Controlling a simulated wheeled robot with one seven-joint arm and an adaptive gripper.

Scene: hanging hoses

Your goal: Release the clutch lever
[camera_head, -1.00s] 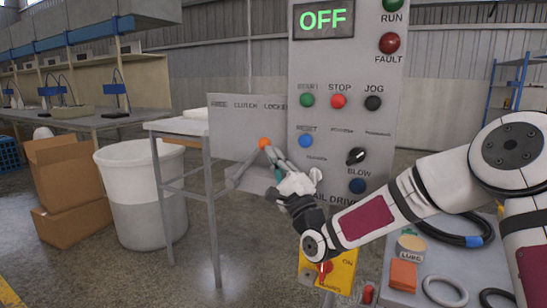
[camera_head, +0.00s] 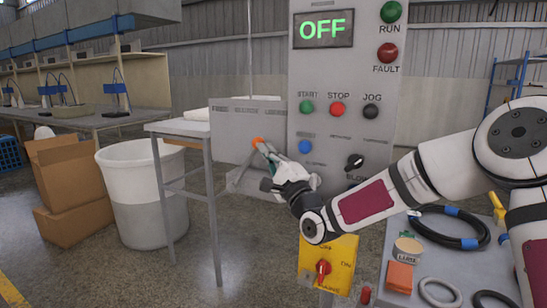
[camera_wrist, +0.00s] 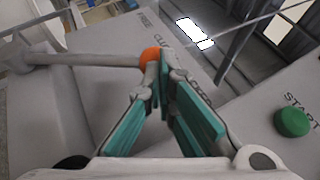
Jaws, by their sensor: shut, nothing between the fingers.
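The clutch lever is a grey rod (camera_wrist: 95,59) with an orange knob (camera_head: 257,141). It stands in front of a grey plate (camera_head: 232,117) labelled FREE, CLUTCH and LOCKED. The knob also shows in the wrist view (camera_wrist: 150,57), with the rod running left from it. My gripper (camera_head: 266,153) has its fingertips right at the knob. In the wrist view my gripper (camera_wrist: 161,58) is shut with nothing between its fingers, and its tips overlap the knob's right edge. I cannot tell whether they touch it.
The control panel (camera_head: 300,75) with OFF display and buttons rises right of the lever; its START button (camera_wrist: 291,122) is near in the wrist view. A yellow switch box (camera_head: 341,262) is below my arm. A table (camera_head: 178,127) and white bin (camera_head: 135,200) stand left.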

